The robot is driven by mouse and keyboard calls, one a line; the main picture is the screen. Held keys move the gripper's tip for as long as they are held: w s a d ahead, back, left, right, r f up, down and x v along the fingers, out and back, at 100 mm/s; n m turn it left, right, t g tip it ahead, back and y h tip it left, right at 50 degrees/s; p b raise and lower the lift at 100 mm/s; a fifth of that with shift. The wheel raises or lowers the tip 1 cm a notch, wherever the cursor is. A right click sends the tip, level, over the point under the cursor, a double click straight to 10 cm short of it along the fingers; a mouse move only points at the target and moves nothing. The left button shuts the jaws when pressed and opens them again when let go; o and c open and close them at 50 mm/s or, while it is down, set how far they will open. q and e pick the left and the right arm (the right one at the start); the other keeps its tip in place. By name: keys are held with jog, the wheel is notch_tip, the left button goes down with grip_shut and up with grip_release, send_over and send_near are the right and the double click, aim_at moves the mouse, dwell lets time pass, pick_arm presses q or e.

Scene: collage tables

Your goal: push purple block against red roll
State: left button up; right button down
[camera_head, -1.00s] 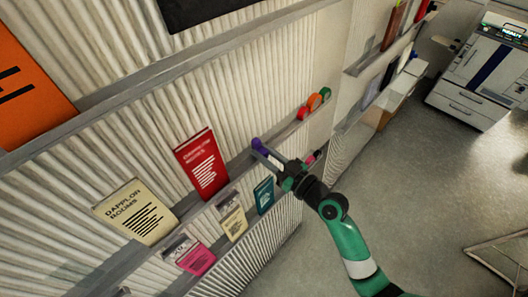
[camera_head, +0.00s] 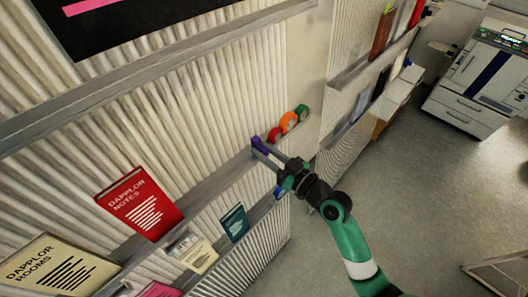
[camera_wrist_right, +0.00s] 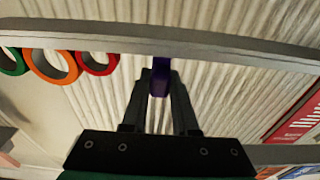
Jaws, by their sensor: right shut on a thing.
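The purple block (camera_head: 257,143) is on the narrow grey ledge, held between the fingertips of my right gripper (camera_head: 264,153). In the right wrist view the same block (camera_wrist_right: 161,76) stands upright between the two fingers. The red roll (camera_head: 274,134) is on the ledge just right of the block in the head view. In the right wrist view the red roll (camera_wrist_right: 98,69) is left of the block, with a clear gap between them. My left gripper is not in view.
An orange roll (camera_head: 288,121) and a green roll (camera_head: 302,112) sit beyond the red roll. A red book (camera_head: 141,204) stands on the ledge to the left, and a teal booklet (camera_head: 235,223) is on the rack below. The ledge between block and red roll is clear.

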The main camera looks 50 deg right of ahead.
jog(key=shift+a, duration=0.25)
jog(key=c, duration=0.7)
grip_release()
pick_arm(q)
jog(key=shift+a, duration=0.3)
pick_arm(e)
jog(key=shift+s, duration=0.1)
pick_arm(q)
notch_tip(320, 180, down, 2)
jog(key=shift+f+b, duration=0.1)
jog(key=shift+b, duration=1)
pick_arm(e)
jog(key=s, duration=1.1)
jog(key=shift+s+a, duration=0.1)
jog(key=shift+s, duration=0.15)
